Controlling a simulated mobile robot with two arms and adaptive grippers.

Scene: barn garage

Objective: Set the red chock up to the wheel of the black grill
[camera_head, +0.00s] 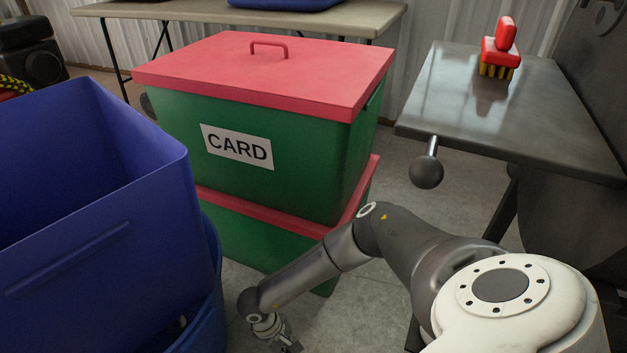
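The black grill shows at the right edge as a dark body (596,135) with a grey metal side shelf (510,115). A round dark knob hangs under the shelf's front corner. I cannot make out the grill's wheel or the red chock in this view. My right arm comes in from the lower right and reaches down to the left. My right gripper (285,345) is small and cut off at the bottom edge, so its fingers cannot be judged. My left gripper is out of view.
A red brush (499,47) with yellow bristles stands on the shelf. Stacked green boxes with red lids, the upper labelled CARD (290,165), fill the middle. Blue bins (100,240) stand at left. A table (345,18) is behind. Some concrete floor (440,190) is clear between boxes and grill.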

